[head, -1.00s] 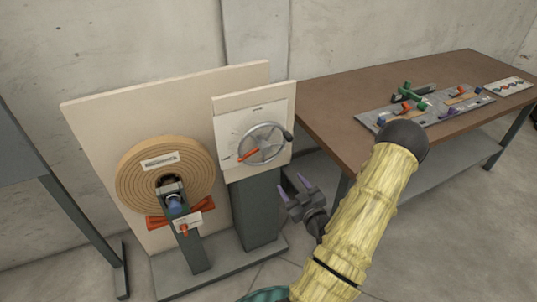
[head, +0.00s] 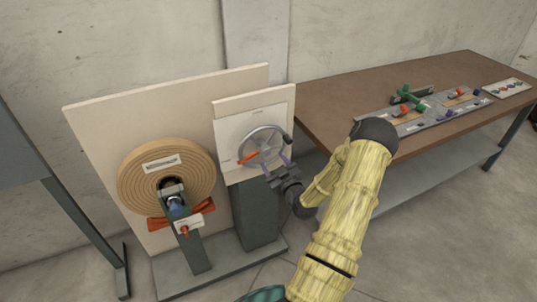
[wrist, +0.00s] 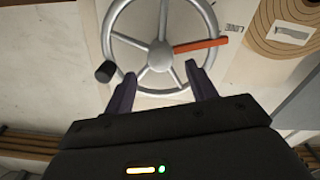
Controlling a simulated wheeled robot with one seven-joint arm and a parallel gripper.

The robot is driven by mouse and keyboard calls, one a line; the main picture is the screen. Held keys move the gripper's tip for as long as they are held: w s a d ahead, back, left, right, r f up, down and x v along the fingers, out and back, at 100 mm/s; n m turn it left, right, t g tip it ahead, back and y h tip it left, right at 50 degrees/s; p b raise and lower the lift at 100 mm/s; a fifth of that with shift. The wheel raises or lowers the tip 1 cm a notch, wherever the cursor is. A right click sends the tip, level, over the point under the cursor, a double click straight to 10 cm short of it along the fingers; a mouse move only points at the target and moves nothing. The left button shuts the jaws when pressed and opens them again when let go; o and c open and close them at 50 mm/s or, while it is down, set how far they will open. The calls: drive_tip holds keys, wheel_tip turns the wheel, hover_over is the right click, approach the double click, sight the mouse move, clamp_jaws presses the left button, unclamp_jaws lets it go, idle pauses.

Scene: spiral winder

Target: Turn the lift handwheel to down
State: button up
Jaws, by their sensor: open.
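The lift handwheel (head: 262,147) is a grey spoked wheel on a pale panel, with a dark knob (head: 287,139) and an orange pointer (head: 248,157). In the head view the pointer reaches to the lower left and the knob is at the right. In the wrist view the handwheel (wrist: 160,55) fills the upper middle, with the knob (wrist: 105,71) at its left and the pointer (wrist: 200,46) to the right. My gripper (head: 275,160) is open at the lower rim of the wheel. In the wrist view its fingers (wrist: 160,85) straddle the near rim; contact cannot be told.
A large wound spiral disc (head: 166,180) on a backboard stands left of the handwheel panel. A brown table (head: 335,115) with trays of small coloured parts is at the right. A grey table edge (head: 20,150) is at the far left.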

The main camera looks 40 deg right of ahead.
sight(267, 154)
drive_tip(key=shift+x, duration=2.35)
clamp_jaws()
